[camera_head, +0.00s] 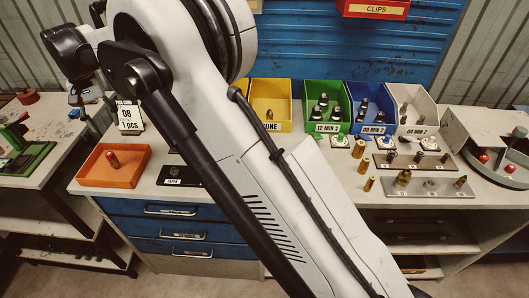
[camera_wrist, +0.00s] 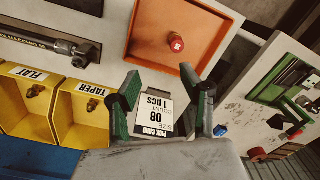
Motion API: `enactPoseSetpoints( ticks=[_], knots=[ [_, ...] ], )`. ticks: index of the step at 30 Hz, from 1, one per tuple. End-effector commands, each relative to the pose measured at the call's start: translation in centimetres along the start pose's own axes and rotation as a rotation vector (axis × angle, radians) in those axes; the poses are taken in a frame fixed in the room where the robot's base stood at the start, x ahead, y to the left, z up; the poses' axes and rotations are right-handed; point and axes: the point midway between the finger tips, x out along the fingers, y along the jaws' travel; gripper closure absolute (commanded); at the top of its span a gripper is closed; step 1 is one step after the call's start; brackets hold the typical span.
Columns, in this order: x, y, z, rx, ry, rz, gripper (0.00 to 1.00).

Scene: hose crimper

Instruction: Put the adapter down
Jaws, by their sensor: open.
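My gripper (camera_wrist: 159,74) is open, its two dark green fingers spread with nothing between them. An orange tray (camera_wrist: 148,55) lies beyond the fingertips in the wrist view, and it also stands at the left of the bench in the head view (camera_head: 92,177). A red-topped fitting (camera_wrist: 176,41) stands in the tray, apart from the fingers; it also shows in the head view (camera_head: 112,159). I cannot tell for certain whether this fitting is the adapter. In the head view my arm crosses the middle and hides part of the bench.
A pick card (camera_wrist: 155,112) reading 08, 1 pcs stands near the fingers. Yellow bins (camera_wrist: 83,112) marked FLAT and TAPER are nearby. A dark plate with a tool (camera_wrist: 75,48) lies beside the tray. Green (camera_head: 325,107) and blue bins (camera_head: 369,105) hold fittings at the bench's back.

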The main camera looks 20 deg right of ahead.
Motion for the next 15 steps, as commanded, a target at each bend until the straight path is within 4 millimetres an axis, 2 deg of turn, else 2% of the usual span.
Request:
enactPoseSetpoints(
  ticks=[1,6,11,15],
  knots=[
    [-1.5,1.8,0.5,0.008,0.013,-0.005,0.59],
    [-5.7,6.8,2.3,0.018,0.067,-0.022,0.59],
    [-9.1,11.6,4.9,0.029,0.118,-0.033,0.59],
    [-11.5,15.5,7.7,0.038,0.164,-0.04,0.59]
  ],
)
